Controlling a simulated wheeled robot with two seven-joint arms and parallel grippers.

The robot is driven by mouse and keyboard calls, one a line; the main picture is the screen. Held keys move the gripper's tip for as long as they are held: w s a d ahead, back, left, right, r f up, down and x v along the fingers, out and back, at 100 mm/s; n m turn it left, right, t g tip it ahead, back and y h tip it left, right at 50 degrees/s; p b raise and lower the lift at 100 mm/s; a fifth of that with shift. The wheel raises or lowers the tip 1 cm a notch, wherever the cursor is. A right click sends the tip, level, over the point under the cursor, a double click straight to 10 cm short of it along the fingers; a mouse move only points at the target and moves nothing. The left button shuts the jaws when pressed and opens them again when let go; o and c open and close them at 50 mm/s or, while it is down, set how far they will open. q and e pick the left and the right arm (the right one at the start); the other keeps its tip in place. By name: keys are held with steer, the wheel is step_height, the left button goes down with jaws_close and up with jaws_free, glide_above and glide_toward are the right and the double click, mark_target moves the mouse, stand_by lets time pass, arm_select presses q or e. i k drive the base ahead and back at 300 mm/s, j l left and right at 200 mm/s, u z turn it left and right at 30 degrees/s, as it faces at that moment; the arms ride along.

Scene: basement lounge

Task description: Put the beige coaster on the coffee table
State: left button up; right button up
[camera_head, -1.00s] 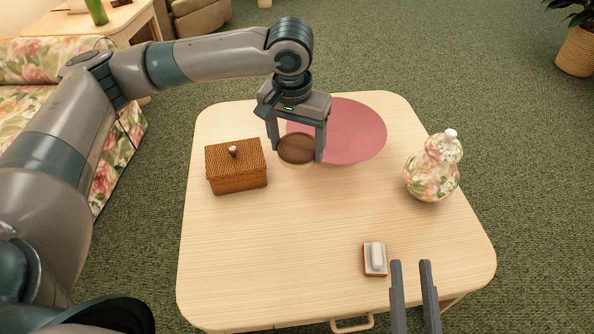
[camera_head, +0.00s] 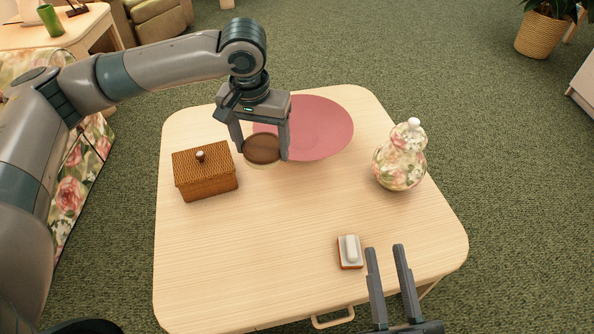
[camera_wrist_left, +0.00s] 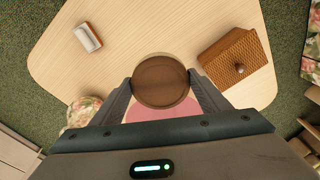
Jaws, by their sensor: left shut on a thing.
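The coaster (camera_head: 262,149) is a round disc with a brown top and a pale beige lower edge. My left gripper (camera_head: 262,152) is shut on it, one finger at each side. The coaster is level, over the coffee table (camera_head: 290,210), between the wicker box and the pink plate; I cannot tell whether it touches the tabletop. In the left wrist view the coaster (camera_wrist_left: 160,81) sits between the fingertips. My right gripper (camera_head: 385,250) is open and empty, its fingers apart, near the table's front right.
On the table are a lidded wicker box (camera_head: 205,174), a pink plate (camera_head: 325,128) partly behind my left gripper, a floral jar (camera_head: 398,163) and a small white-topped brush or eraser (camera_head: 350,251). The table's middle and front left are clear. A floral sofa (camera_head: 75,180) stands at left.

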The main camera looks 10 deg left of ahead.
mark_target(418, 228)
steer(key=i+l, duration=0.1)
steer(key=l, duration=0.35)
steer(key=i+l, duration=0.1)
steer(key=l, duration=0.35)
steer(key=i+l, duration=0.1)
steer(key=l, duration=0.35)
steer(key=i+l, duration=0.1)
steer(key=l, duration=0.35)
